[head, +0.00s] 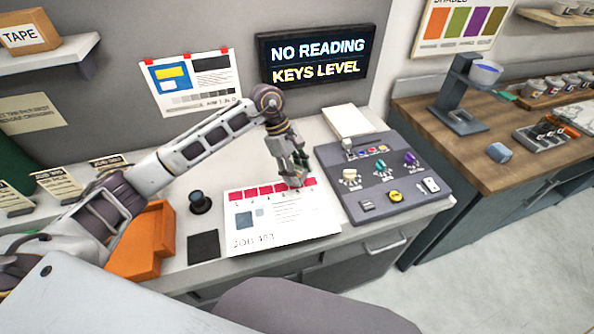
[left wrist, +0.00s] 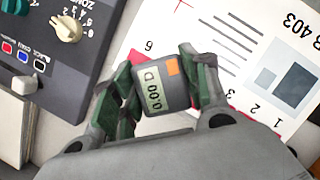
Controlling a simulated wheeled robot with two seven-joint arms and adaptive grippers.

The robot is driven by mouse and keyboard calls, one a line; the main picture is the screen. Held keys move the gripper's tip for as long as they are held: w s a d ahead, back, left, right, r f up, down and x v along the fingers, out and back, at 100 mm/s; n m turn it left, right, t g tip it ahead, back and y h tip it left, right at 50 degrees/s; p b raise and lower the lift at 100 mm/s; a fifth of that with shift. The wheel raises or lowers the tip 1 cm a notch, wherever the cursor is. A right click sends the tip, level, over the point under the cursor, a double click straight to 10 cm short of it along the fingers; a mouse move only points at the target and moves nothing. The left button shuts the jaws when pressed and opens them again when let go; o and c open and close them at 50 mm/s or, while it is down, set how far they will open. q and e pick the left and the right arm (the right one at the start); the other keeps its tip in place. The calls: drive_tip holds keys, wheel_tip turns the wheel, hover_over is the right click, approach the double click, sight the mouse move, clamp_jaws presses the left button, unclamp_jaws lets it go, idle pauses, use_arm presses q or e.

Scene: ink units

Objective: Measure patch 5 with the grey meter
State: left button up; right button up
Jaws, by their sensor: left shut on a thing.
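My left gripper (head: 294,172) is low over the red patch row near the top edge of the job sheet (head: 285,232). In the left wrist view, its fingers (left wrist: 160,92) are shut on the grey meter (left wrist: 154,90), one on each side. The meter's display reads 0.00 D, and it has an orange square. The number 6 (left wrist: 149,46) shows beside the meter, and 1, 2 and 3 show on its other side. Patch 5 is hidden under the meter and fingers. I cannot tell whether the meter touches the sheet. My right gripper is not in view.
The press console (head: 382,180) with knobs stands right of the sheet. A wall display (head: 318,58) reads NO READING, KEYS LEVEL. A black knob-like object (head: 200,202), a dark square pad (head: 203,247) and an orange tray (head: 150,245) lie to the left. A white paper stack (head: 354,122) is behind.

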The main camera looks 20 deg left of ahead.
use_arm(q)
drive_tip(key=shift+f+b, duration=0.4)
drive_tip(key=shift+f, duration=0.8)
drive_tip(key=shift+b, duration=0.35)
idle(0.4)
drive_tip(key=shift+f+b, duration=0.3)
drive_tip(key=shift+b, duration=0.05)
idle(1.4)
drive_tip(key=shift+r, duration=0.2)
drive_tip(key=shift+r, duration=1.35)
